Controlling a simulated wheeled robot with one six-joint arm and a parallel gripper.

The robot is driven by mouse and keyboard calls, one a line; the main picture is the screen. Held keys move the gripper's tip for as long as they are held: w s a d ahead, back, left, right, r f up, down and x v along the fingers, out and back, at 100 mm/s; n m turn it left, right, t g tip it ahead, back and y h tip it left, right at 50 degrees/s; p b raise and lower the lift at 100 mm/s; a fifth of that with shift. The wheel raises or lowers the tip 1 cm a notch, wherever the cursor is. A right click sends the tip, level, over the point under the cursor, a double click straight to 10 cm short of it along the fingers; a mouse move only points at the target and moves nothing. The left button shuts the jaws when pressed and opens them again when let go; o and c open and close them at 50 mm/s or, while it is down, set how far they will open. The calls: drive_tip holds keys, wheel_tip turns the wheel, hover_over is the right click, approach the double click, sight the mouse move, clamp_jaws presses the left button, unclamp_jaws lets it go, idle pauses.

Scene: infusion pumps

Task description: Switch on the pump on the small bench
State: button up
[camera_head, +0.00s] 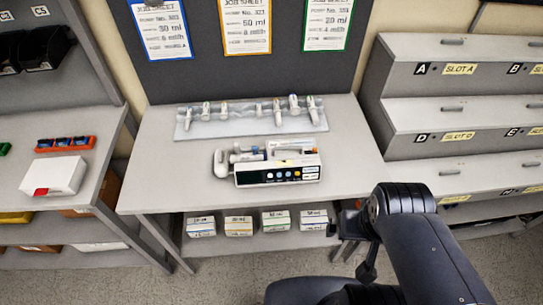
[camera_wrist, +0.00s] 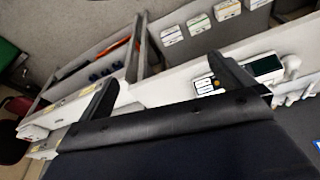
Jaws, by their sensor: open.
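The infusion pump (camera_head: 278,174) lies on the small grey bench (camera_head: 160,180), near its middle. Its dark front strip carries several round coloured buttons and white labels, too small to read. A white rounded part sticks out at its left end. A pump-like body with a dark screen (camera_wrist: 264,66) shows partly behind a finger in the wrist view. My gripper (camera_head: 346,224) is at the bench's front right edge, apart from the pump. In the wrist view its two dark fingers (camera_wrist: 163,88) are spread with nothing between them.
A rack of syringes (camera_head: 250,122) lies behind the pump. Boxes (camera_head: 238,225) stand on the shelf below. Job sheets hang on the back panel (camera_head: 205,60). A slotted drawer unit (camera_head: 410,100) stands right, a side shelf with a white box (camera_head: 55,175) left. The bench front is clear.

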drive_tip(key=shift+c, duration=0.2)
clamp_jaws()
idle(1.1)
idle(0.5)
